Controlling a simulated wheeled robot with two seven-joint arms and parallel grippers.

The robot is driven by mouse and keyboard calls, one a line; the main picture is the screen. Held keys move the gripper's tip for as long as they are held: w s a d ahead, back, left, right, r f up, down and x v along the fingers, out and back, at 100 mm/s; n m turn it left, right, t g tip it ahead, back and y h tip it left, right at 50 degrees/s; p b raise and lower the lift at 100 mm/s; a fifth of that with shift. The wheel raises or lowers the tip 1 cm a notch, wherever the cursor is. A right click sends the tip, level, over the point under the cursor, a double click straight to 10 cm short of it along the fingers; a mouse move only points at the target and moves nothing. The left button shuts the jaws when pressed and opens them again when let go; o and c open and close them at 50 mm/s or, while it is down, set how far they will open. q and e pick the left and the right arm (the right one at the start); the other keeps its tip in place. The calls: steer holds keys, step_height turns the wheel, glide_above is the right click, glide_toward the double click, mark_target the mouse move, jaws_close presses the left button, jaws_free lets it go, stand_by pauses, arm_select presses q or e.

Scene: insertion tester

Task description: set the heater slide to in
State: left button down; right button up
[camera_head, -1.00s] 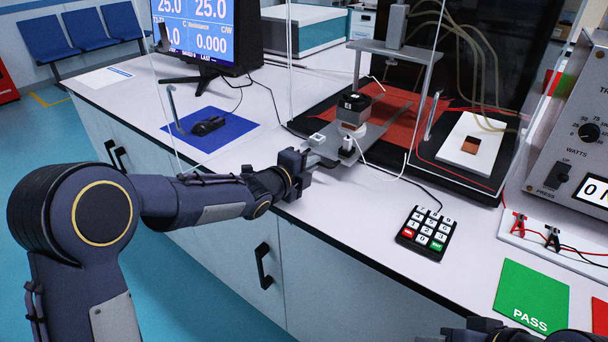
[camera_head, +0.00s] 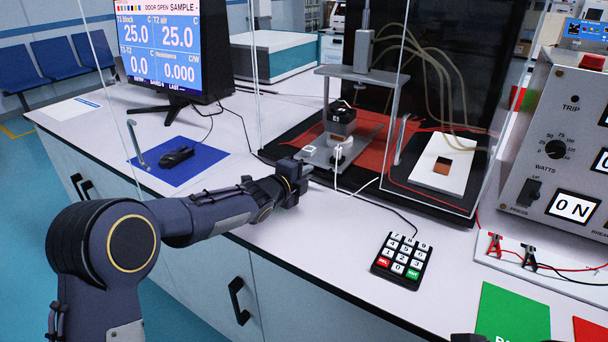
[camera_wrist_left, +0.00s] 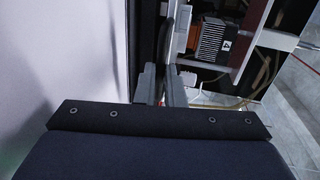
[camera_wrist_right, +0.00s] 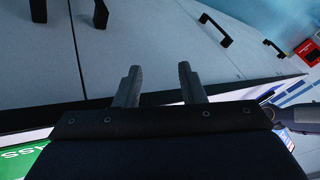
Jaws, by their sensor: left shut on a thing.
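The heater slide (camera_head: 362,143) is a flat metal plate running under the press frame (camera_head: 362,76). A dark finned block (camera_head: 340,118) sits on it, near the press and below its crossbar. It also shows in the left wrist view (camera_wrist_left: 216,42). My left gripper (camera_head: 303,171) is at the near, outer end of the slide, beside a small white square part (camera_head: 311,153). In the left wrist view its fingers (camera_wrist_left: 160,84) are shut on the slide's narrow end; the exact grip is hard to see. My right gripper (camera_wrist_right: 160,84) is open and empty, away from the slide.
Clear upright panes and a thin post stand around the press. A white plate with a copper square (camera_head: 442,168) lies right of the press. A keypad (camera_head: 401,257) and cables lie on the bench in front. A mouse (camera_head: 176,156) on a blue mat is left.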

arm_select(q)
steer(key=c, duration=1.5)
jaws_free()
steer(key=shift+v, duration=3.85)
steer(key=shift+a, duration=0.1)
